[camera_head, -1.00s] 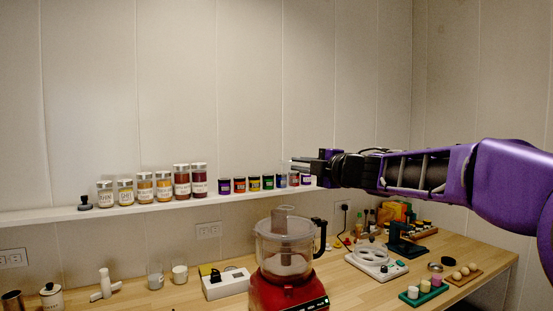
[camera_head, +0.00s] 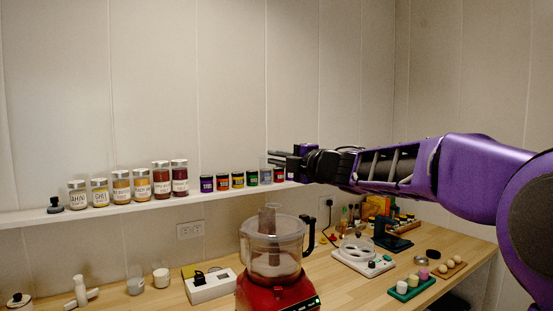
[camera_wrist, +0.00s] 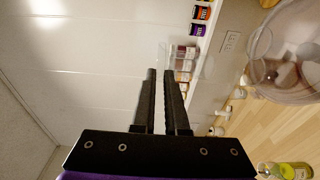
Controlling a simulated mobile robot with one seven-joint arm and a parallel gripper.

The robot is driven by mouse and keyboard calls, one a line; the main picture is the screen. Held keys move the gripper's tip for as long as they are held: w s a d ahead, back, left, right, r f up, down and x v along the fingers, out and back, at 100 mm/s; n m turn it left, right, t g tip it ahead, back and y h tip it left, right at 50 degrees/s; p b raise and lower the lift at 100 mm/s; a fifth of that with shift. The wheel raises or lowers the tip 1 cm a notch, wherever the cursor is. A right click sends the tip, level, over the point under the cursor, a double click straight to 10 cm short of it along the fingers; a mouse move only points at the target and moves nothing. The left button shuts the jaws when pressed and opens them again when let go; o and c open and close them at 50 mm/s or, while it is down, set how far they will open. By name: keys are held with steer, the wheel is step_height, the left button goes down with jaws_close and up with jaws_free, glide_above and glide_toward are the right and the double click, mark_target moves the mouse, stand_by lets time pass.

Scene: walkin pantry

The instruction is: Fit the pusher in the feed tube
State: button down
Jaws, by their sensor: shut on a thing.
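The food processor has a red base (camera_head: 280,293) and a clear bowl (camera_head: 274,262), and stands on the wooden counter. Its feed tube (camera_head: 267,222) rises from the lid, upright. My gripper (camera_head: 275,162) is above the tube in the picture, level with the shelf jars. It is shut on a pale, see-through pusher (camera_head: 264,170), which is faint against the wall and hangs at the fingertips. In the wrist view the fingers (camera_wrist: 160,75) are close together, with the faint pusher (camera_wrist: 163,55) beyond their tips. The bowl (camera_wrist: 285,60) is at the upper right there.
A wall shelf (camera_head: 130,210) with several labelled jars (camera_head: 162,180) runs behind. A white box (camera_head: 210,288) and small cups are left of the processor. A white scale-like device (camera_head: 362,262), a green tray (camera_head: 410,288) and other items are to its right. The air above the processor looks clear.

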mark_target(268, 180)
steer(key=shift+f+b, duration=2.05)
steer(key=shift+f, duration=0.75)
steer(key=shift+f+b, duration=2.95)
steer(key=shift+f, duration=0.8)
steer(key=shift+r+p, duration=3.35)
steer(key=shift+r, duration=0.15)
